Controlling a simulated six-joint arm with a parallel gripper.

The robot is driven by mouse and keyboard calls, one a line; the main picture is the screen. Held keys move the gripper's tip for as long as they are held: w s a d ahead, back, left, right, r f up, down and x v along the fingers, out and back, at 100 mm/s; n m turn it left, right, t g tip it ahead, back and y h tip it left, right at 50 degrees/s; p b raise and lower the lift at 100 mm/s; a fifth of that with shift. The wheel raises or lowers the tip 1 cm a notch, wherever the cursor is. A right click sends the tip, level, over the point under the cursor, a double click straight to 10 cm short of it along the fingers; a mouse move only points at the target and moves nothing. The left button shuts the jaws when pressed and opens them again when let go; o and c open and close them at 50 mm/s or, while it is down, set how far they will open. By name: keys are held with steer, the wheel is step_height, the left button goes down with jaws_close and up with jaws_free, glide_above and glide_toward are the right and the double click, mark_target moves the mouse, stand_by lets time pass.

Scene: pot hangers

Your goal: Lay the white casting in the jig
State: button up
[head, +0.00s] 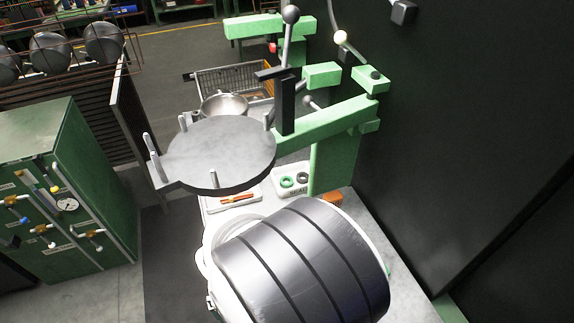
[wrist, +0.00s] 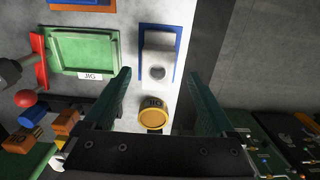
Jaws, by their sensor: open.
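I cannot make out the casting, jig or gripper in the head view.
A yellow round piece (wrist: 153,117) lies below the block, between the fingers. A red ball (wrist: 25,98) and orange-brown blocks (wrist: 66,122) are at left. In the head view, a round grey plate with upright pegs (head: 220,150) stands above the bench beside a green bracket (head: 325,125).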

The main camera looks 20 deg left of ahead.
steer(key=f, duration=0.3)
steer(key=shift+d+f, duration=0.2)
steer(key=shift+f, duration=0.2)
jaws_close()
